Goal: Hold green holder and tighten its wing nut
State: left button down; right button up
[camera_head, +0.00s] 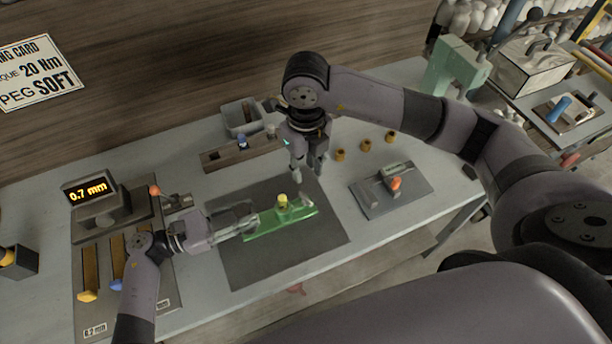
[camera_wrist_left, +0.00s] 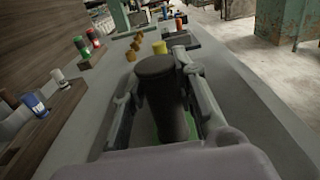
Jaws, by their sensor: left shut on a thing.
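The green holder (camera_head: 282,222) lies over the dark mat (camera_head: 240,265) in the head view, with a yellow wing nut (camera_head: 283,200) on top. My left gripper (camera_head: 246,222) is shut on the holder's near-left end. In the left wrist view, its fingers (camera_wrist_left: 158,95) stand on both sides of a dark rounded grip (camera_wrist_left: 162,85), with a little green below and the yellow nut (camera_wrist_left: 160,47) beyond. My right gripper (camera_head: 308,177) points down with its fingers apart and looks empty. It is above and behind the wing nut, apart from it.
A grey tray with an orange-knobbed fixture (camera_head: 395,183) lies right of the mat. Several brown pegs (camera_head: 365,145) stand behind it. A wooden block (camera_head: 240,152) and grey bin (camera_head: 243,115) are at the back. A gauge reading 0.7 mm (camera_head: 90,188) stands left.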

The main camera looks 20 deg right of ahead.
jog(key=shift+r, duration=0.3)
pick_arm(q)
jog(key=c, duration=1.2)
grip_release()
